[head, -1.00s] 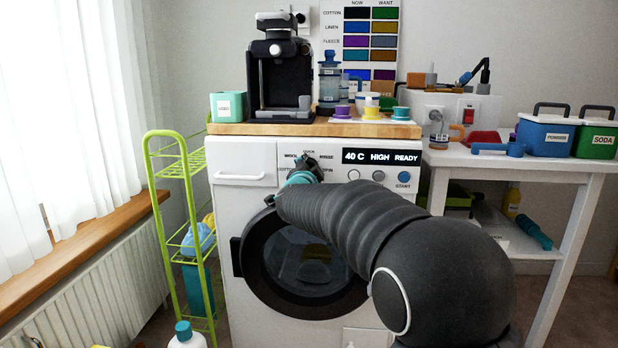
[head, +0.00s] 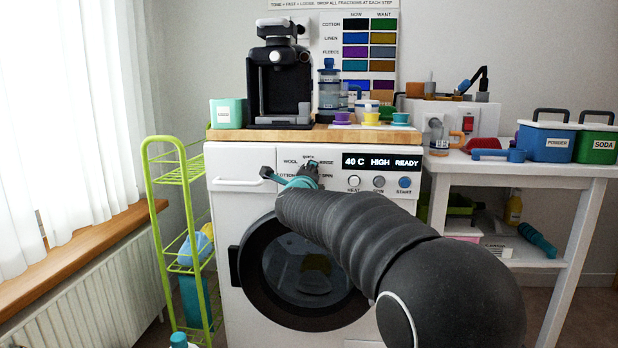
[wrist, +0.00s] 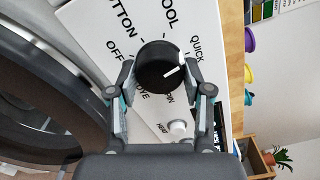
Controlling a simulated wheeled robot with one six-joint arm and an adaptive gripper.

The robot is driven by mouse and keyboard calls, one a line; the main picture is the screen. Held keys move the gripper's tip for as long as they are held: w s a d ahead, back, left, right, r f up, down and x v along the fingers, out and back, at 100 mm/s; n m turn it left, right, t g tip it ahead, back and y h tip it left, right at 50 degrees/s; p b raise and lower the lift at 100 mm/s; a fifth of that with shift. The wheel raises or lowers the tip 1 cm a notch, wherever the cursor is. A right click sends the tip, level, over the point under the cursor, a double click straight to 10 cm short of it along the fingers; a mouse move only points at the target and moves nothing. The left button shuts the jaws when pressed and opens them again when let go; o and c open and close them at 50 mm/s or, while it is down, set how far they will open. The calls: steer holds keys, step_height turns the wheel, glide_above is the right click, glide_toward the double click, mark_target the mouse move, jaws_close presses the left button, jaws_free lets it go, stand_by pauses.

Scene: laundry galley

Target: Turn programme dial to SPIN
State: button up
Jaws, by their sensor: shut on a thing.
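The programme dial (wrist: 158,67) is a round black knob with a white pointer line, on the white front panel of the washing machine (head: 230,205). My gripper (wrist: 161,82) has its two fingers around the dial, one each side, and is shut on it. In the wrist view the pointer aims right, just below the QUICK label (wrist: 196,48). The SPIN label (wrist: 168,97) shows partly below the dial. The RINSE label is hidden in the wrist view but shows in the head view (head: 325,162). In the head view my gripper (head: 307,175) covers most of the dial.
The display (head: 382,161) reads 40 C HIGH READY. HEAT (head: 353,181), SPIN (head: 379,181) and START (head: 405,182) buttons sit right of the dial. The round door (head: 250,275) is below. A green rack (head: 150,190) stands left, a white table (head: 560,166) right.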

steer(key=m, duration=2.2)
steer(key=shift+a+f, duration=0.15)
steer(key=shift+a, duration=0.15)
steer(key=shift+m, duration=0.4)
steer(key=o, duration=1.1)
steer(key=shift+o, duration=0.2)
steer(key=shift+s, duration=0.15)
steer(key=s, duration=1.1)
steer(key=shift+s+a, duration=0.2)
steer(key=shift+s, duration=0.15)
